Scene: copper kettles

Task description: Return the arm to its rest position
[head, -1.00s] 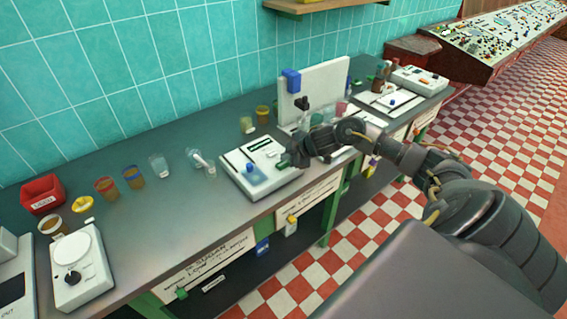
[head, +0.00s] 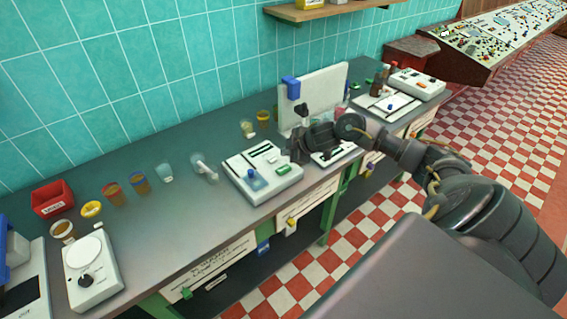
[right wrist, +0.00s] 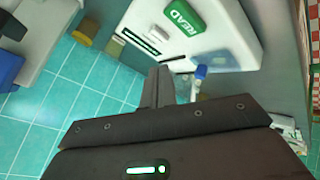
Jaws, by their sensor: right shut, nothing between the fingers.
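My right arm reaches in from the right over the bench in the head view. Its gripper (head: 297,152) is shut and empty, just beyond the right end of a white device (head: 262,172). The device has a blue knob and a green button (head: 284,169). In the right wrist view the shut fingers (right wrist: 159,72) point towards the same device (right wrist: 225,45), whose green button (right wrist: 183,17) reads "READ". The blue knob (right wrist: 200,72) shows beside the fingertips. From these views I cannot tell the exact gap between gripper and device. My left gripper is in neither view.
A white upright panel with a blue block (head: 291,87) stands behind my right gripper. Several cups and a red bin (head: 52,198) line the wall at left. A white scale (head: 92,270) is at front left. Checkered floor (head: 345,240) lies open before the bench.

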